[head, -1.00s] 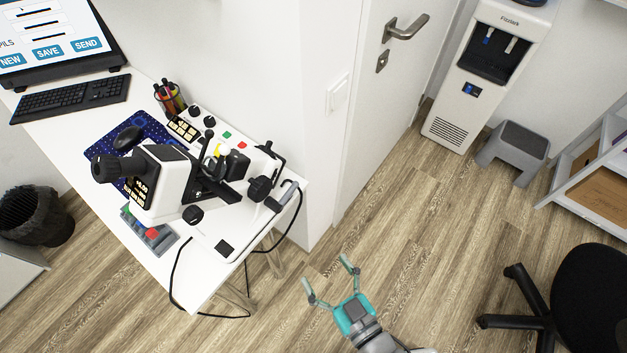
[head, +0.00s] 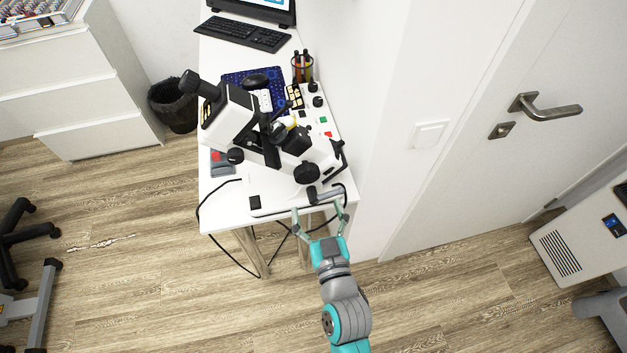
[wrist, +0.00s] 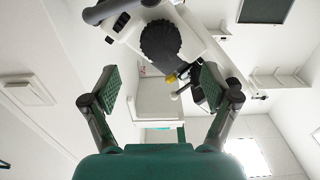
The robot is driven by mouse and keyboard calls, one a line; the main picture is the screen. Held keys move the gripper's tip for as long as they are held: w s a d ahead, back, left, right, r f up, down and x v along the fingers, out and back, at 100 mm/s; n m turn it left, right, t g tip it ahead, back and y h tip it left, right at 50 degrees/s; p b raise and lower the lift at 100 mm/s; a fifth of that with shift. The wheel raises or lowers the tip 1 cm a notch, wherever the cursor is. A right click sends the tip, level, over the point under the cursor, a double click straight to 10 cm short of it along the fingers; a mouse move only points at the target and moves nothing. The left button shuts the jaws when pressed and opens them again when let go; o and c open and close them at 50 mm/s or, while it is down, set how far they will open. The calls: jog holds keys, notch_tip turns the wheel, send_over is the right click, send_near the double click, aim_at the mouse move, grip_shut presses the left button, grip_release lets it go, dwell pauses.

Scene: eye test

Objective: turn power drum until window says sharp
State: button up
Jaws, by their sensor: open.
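A white and black eye instrument (head: 230,115) stands on the desk. A round black knob, apparently the power drum (head: 306,173), is on its near right side. In the wrist view a large ribbed black wheel, apparently this drum (wrist: 160,46), shows beyond and between the fingertips. My gripper (head: 318,211) is open and empty at the desk's near end, just short of the drum; it also shows in the wrist view (wrist: 158,82). The fingers appear apart from the drum. I cannot make out a readable window in the current views.
A grey handle-like part (head: 325,195) and a black cable (head: 222,250) are at the near end of the white desk (head: 222,218). A wall with a light switch (head: 430,135) is close on the right. The floor (head: 440,300) beside my arm is clear.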

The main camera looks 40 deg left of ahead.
aim_at(308, 178)
jog(key=x, duration=0.8)
jog(key=c, duration=1.2)
